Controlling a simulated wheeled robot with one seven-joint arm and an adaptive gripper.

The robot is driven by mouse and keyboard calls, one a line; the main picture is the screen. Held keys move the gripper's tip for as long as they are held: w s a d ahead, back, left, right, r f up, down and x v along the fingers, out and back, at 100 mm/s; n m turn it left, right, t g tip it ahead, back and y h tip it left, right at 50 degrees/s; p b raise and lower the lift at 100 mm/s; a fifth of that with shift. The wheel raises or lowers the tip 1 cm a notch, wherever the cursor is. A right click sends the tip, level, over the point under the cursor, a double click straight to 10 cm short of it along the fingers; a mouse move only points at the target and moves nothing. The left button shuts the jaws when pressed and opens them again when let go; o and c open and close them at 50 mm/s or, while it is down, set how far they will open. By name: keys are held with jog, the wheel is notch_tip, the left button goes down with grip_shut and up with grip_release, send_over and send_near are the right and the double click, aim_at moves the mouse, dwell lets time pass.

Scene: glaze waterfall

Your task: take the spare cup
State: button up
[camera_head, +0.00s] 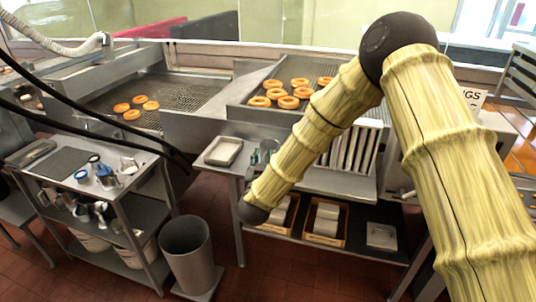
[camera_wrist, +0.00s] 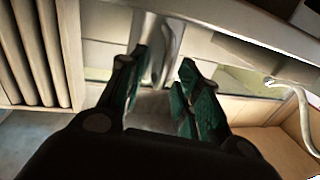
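Several metal cups or pitchers, one of them a metal cup (camera_head: 129,166), stand on the cart at the left in the head view, with more on its lower shelf. I cannot tell which is the spare cup. My gripper (camera_head: 260,156) is small in the head view, at the small steel table beside the fryer, far right of the cart. In the wrist view, my gripper (camera_wrist: 164,72) has its green-padded fingers spread apart. A shiny metal shape (camera_wrist: 158,42) shows between and beyond the fingertips. I cannot tell whether it is a cup or whether the fingers touch it.
A rectangular pan (camera_head: 223,151) lies on the table left of my gripper. Wooden boxes (camera_head: 325,222) sit on the shelf below. A grey bin (camera_head: 189,253) stands on the floor by the cart (camera_head: 62,163). Doughnuts (camera_head: 289,102) lie on the fryer racks behind.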

grip_shut()
dwell(0.4)
